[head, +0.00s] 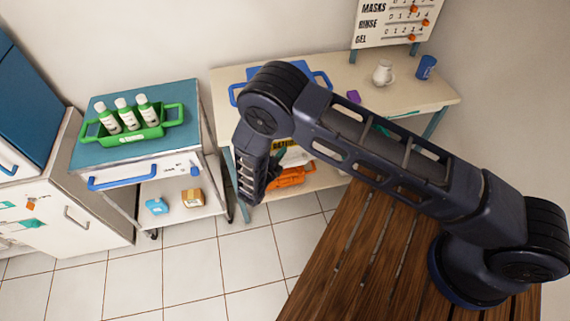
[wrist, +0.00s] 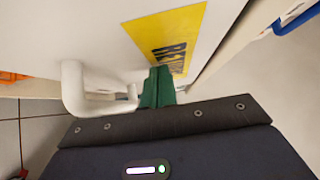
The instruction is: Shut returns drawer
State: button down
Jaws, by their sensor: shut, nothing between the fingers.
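The returns drawer shows in the wrist view as a white front (wrist: 90,28) with a yellow label (wrist: 168,38) and a white bar handle (wrist: 75,88). In the head view a strip of its yellow label (head: 283,144) shows beneath the worktable top, largely behind my arm. My gripper's green fingertips (wrist: 158,87) are together and empty, close to the lower end of the label and just right of the handle's end. I cannot tell whether they touch the front. How far the drawer stands out is hidden by my arm.
The worktable (head: 440,95) holds a white jug (head: 383,73) and a blue cup (head: 426,67). An orange item (head: 290,177) lies on its lower shelf. A cart with a green bottle caddy (head: 130,134) stands left, its blue handle (head: 122,179) facing out. Tiled floor (head: 190,265) is clear in front.

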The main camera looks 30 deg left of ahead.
jog(key=shift+w+a, duration=0.65)
jog(key=shift+w+r, duration=0.1)
jog(key=s+d, duration=0.3)
jog(key=s, duration=1)
jog(key=shift+s+d, duration=0.15)
jog(key=shift+s, duration=0.15)
